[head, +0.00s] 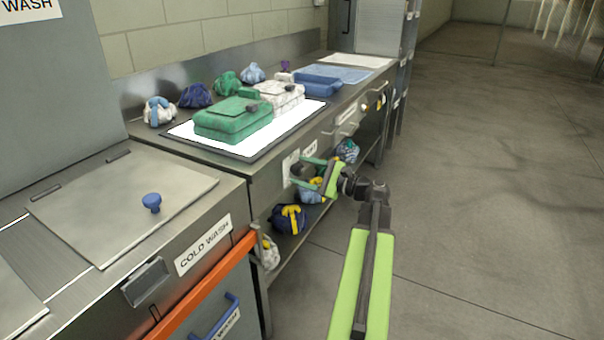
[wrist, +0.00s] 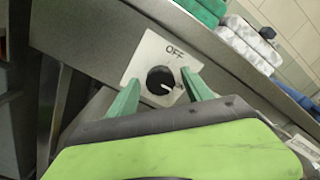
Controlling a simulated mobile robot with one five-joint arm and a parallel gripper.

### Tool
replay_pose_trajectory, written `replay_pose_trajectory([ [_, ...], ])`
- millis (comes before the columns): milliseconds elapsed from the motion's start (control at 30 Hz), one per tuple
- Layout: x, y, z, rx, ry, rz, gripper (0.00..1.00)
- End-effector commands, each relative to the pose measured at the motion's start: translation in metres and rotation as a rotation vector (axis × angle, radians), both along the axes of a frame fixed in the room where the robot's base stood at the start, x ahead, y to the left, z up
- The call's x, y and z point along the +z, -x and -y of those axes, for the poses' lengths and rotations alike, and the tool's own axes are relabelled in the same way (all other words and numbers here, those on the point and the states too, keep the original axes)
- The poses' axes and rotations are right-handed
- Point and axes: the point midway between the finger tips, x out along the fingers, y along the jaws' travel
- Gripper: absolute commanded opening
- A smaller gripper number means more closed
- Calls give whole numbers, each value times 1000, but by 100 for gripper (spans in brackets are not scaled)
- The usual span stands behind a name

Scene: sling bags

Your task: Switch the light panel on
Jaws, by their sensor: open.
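The light panel (head: 185,133) is a bright white sheet in a dark frame on the counter; I cannot tell if it is lit. A green bag (head: 232,121) and a white patterned bag (head: 282,97) lie on it. A round black knob (wrist: 160,80) sits on a white plate (wrist: 150,52) marked OFF on the counter's front. Its white pointer mark points right and slightly down in the wrist view. My gripper (wrist: 161,84) is open, its green fingers on either side of the knob; contact is unclear. It also shows in the head view (head: 306,171).
Several small bags (head: 197,95) line the back of the counter. More bags (head: 289,218) lie on the shelf below my gripper. The cold wash unit (head: 125,205) is at left. Floor at right is clear.

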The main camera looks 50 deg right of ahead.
Motion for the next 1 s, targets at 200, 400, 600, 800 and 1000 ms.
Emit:
replay_pose_trajectory([
  [200, 0, 14, 4, -2, 0, 1, 59],
  [400, 0, 65, 16, -4, 0, 1, 59],
  [600, 0, 120, 29, -4, 0, 1, 59],
  [800, 0, 158, 39, -1, 0, 0, 59],
  [1000, 0, 171, 41, 0, 0, 0, 59],
])
